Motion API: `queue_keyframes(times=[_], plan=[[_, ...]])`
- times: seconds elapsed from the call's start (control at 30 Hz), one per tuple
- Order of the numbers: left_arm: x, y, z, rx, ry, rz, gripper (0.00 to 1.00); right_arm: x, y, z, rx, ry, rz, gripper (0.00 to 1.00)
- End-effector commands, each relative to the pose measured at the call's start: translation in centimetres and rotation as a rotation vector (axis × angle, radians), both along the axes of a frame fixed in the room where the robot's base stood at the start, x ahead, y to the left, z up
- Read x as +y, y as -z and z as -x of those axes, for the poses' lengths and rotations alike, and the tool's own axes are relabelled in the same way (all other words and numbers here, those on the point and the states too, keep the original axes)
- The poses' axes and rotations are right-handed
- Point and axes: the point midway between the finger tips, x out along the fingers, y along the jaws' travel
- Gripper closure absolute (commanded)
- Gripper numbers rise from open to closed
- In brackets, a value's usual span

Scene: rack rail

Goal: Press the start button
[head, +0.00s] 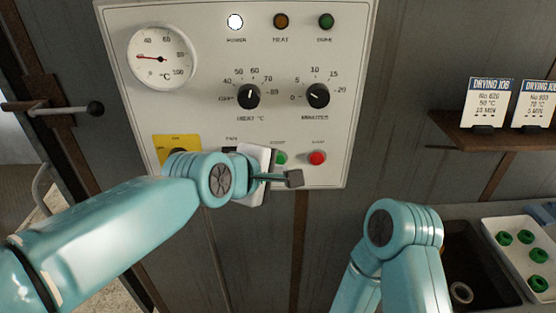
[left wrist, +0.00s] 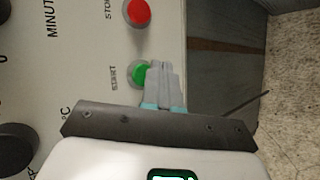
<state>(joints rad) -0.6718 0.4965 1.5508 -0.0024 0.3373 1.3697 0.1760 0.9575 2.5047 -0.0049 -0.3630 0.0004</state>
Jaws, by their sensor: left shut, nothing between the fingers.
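The green start button (head: 280,158) is low on the pale control panel (head: 205,112), left of the red stop button (head: 317,158). In the left wrist view the start button (left wrist: 139,74) is partly covered by my left gripper (left wrist: 159,68). The red stop button (left wrist: 136,13) is clear above it there. My left gripper (head: 294,178) is shut and empty, in front of the panel just below and right of the start button in the head view. I cannot tell whether its fingertips touch the button. My right gripper is out of view.
The power lamp (head: 235,22) glows white; the heat lamp (head: 281,21) and done lamp (head: 326,21) look dim. A heat dial (head: 249,96), minutes dial (head: 317,95) and gauge (head: 162,57) sit above the buttons. A tray (head: 513,258) with green rings stands lower right.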

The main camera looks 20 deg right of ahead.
Motion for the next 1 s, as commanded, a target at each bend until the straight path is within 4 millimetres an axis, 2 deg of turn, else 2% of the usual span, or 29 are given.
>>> queue_keyframes(times=[0.67,1.0], plan=[[-0.01,0.0,-0.01,0.0,0.0,0.0,1.0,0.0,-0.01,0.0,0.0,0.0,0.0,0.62],[-0.22,-0.04,-0.85,0.001,-0.001,0.001,1.0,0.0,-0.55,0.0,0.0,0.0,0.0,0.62]])
